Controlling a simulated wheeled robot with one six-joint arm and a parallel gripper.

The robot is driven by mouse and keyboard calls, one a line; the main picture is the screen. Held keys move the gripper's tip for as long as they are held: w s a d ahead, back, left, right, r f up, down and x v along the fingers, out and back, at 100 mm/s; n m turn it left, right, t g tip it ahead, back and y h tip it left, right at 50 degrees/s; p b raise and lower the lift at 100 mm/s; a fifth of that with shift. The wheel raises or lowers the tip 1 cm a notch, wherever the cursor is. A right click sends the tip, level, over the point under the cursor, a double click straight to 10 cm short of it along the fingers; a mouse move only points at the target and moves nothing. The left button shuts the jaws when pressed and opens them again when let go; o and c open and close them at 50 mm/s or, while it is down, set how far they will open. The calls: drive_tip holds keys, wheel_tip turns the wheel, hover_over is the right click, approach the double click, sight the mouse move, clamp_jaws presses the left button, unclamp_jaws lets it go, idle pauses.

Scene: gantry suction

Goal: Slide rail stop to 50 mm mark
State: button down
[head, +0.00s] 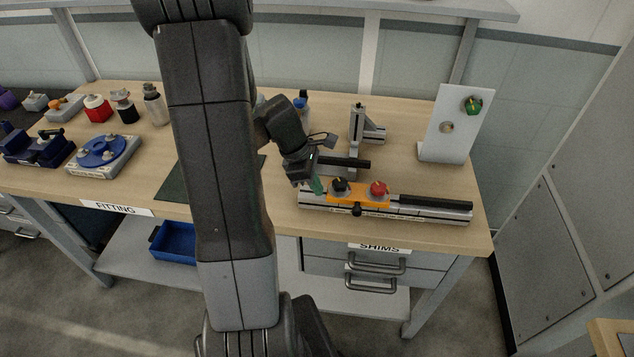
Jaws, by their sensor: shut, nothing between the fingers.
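A silver rail (425,212) with a scale strip along its front lies near the front right edge of the bench. An orange block (358,195), seemingly the rail stop, sits on the rail left of its middle. It carries a black knob (340,186), a red knob (378,188) and a dark thumb knob (357,210) at its front. The scale marks are too small to read.
A black bar (435,203) lies along the rail's right part. Behind stand a metal bracket (358,125) and a white upright panel (450,125) with a green knob. A blue dial fixture (103,152) and several bottles are at left. My arm hides the bench middle.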

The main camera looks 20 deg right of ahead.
drive_tip(key=shift+s+d, duration=0.1)
drive_tip(key=shift+d, duration=0.05)
drive_tip(key=shift+s+d, duration=0.3)
drive_tip(key=shift+d, duration=0.25)
drive_tip(key=shift+a, duration=0.1)
